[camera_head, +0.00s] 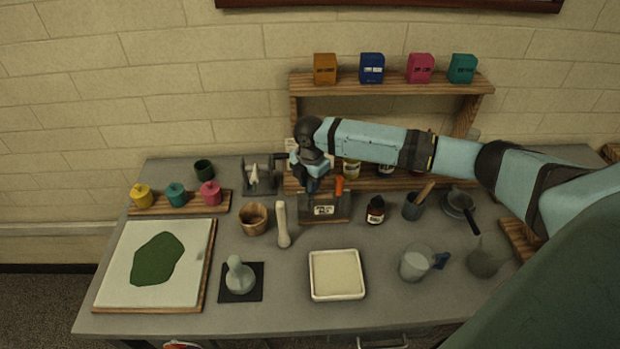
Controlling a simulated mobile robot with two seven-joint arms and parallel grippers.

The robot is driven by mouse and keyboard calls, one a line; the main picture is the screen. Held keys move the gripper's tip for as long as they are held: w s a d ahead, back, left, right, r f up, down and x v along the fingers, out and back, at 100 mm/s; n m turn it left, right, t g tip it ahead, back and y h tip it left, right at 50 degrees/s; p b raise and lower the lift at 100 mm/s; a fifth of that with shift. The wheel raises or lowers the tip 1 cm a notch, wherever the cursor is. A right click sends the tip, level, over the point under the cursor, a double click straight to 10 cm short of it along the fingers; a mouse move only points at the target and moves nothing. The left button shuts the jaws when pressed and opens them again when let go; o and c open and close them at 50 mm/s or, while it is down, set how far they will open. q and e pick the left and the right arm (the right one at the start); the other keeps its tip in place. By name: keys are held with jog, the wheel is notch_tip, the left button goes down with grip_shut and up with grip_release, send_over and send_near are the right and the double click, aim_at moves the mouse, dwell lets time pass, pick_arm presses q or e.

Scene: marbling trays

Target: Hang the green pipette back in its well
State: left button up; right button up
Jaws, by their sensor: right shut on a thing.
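My right gripper (312,188) points down, shut, directly over the left part of a small dark stand with a white label (323,210). What it grips is almost wholly hidden by the gripper and wrist; it fits the green pipette, but I cannot make out its green part. An orange-topped pipette (339,186) stands upright in the right part of the stand. The wells under my gripper are hidden, so I cannot tell whether the held piece is in one. My left gripper is not in view.
A wooden shelf (391,89) with several coloured boxes stands behind, partly covered by my right arm. A dark bottle (375,210) is right; a white tray (336,275) is in front.

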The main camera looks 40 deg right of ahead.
jog(key=shift+f, duration=0.15)
jog(key=o, duration=0.7)
jog(key=shift+c, duration=0.2)
notch_tip(320, 180, up, 14)
jog(key=b, duration=0.1)
jog(key=shift+b, duration=0.35)
jog(key=shift+s+f, duration=0.1)
jog(key=shift+f, duration=0.1)
